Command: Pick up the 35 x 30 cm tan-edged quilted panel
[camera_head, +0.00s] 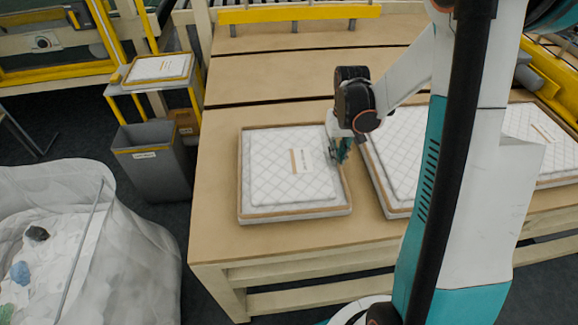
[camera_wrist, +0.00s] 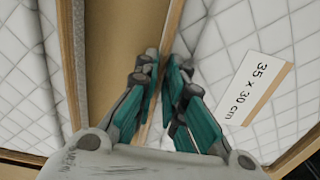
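The tan-edged quilted panel (camera_head: 270,180) lies flat on the wooden table, a white quilted pad with a tan rim and a label in its middle. In the wrist view the panel (camera_wrist: 225,45) fills the right side, and its label reads 35 x 30 cm. My gripper (camera_head: 342,152) is at the panel's right edge in the head view. In the wrist view my gripper (camera_wrist: 165,65) has its teal fingers close together on either side of the tan rim, seemingly pinching it. The exact contact at the fingertips is partly hidden.
A larger quilted panel (camera_head: 400,150) lies close on the right, with a narrow strip of table between; another (camera_head: 545,135) is farther right. A small panel (camera_head: 158,68) sits on a yellow stand. A grey bin (camera_head: 152,170) and a mesh bag (camera_head: 140,250) stand left. The table (camera_head: 285,75) is clear behind.

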